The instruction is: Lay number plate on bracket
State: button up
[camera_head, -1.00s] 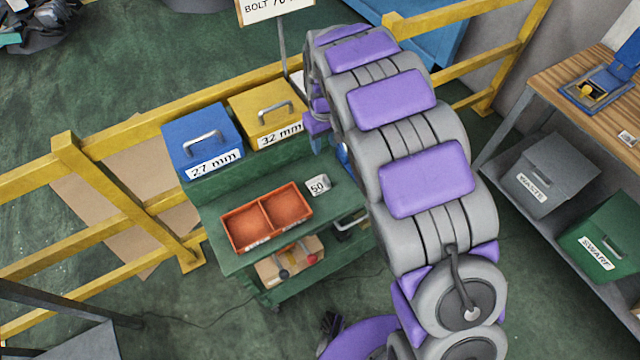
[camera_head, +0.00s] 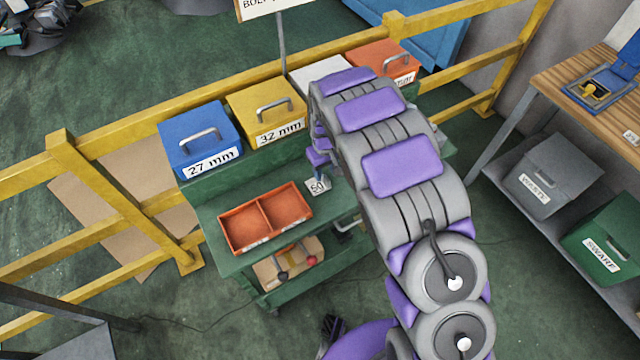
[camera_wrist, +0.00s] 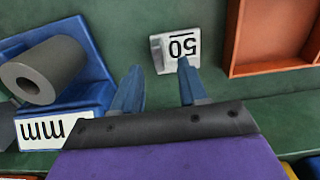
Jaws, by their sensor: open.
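The number plate, a small white block marked "50" (camera_head: 318,187), lies on the green cart's top, right of the orange tray. In the wrist view the number plate (camera_wrist: 177,47) appears upside down, just beyond my gripper (camera_wrist: 158,72). My gripper is open and empty; its right blue finger reaches the plate's lower edge, its left finger is to the plate's left. I cannot tell whether they touch. A blue holder (camera_wrist: 92,72) with a white "mm" label and a grey cylinder (camera_wrist: 48,70) lies left in the wrist view. It may be the bracket. My arm hides it in the head view.
The orange two-part tray (camera_head: 265,219) is beside the plate. Blue (camera_head: 199,140), yellow (camera_head: 266,108) and orange (camera_head: 384,64) boxes stand along the cart's back. A yellow railing (camera_head: 100,165) runs behind. A wooden bench (camera_head: 560,75) is at right.

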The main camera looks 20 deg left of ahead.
aim_at(325, 176)
notch_tip(325, 176, down, 3)
jog(key=shift+f, duration=0.1)
grip_shut()
dwell(0.3)
